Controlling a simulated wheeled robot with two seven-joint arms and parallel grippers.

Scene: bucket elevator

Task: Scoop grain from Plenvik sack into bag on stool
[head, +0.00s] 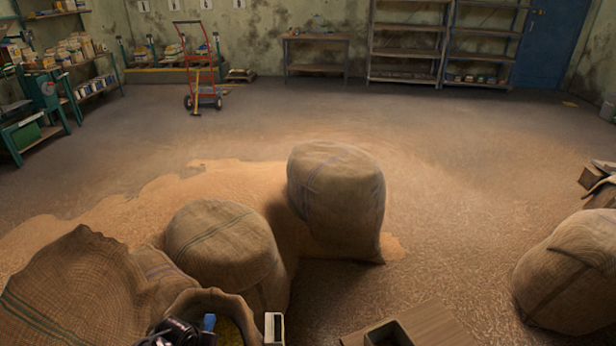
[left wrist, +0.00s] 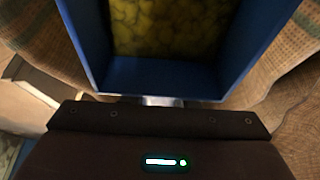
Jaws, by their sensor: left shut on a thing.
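An open burlap sack (head: 222,303) with yellow grain (head: 232,333) inside stands at the bottom edge of the head view. My left gripper (head: 190,334) is over its mouth, shut on a blue scoop (head: 209,322). In the left wrist view the blue scoop (left wrist: 160,76) extends from the gripper (left wrist: 158,101), with yellow grain (left wrist: 160,26) between its walls. I cannot tell whether that grain lies in the scoop or around it. A wooden top with a dark square opening (head: 432,322), perhaps the stool, is cut off at the bottom. I cannot make out the bag. My right gripper is not in view.
Closed sacks stand ahead, one in the middle (head: 335,195) and one nearer (head: 222,240). A slumped sack (head: 80,285) is at left, another (head: 572,275) at right. A small pale upright piece (head: 269,328) stands beside the open sack. Open floor lies beyond.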

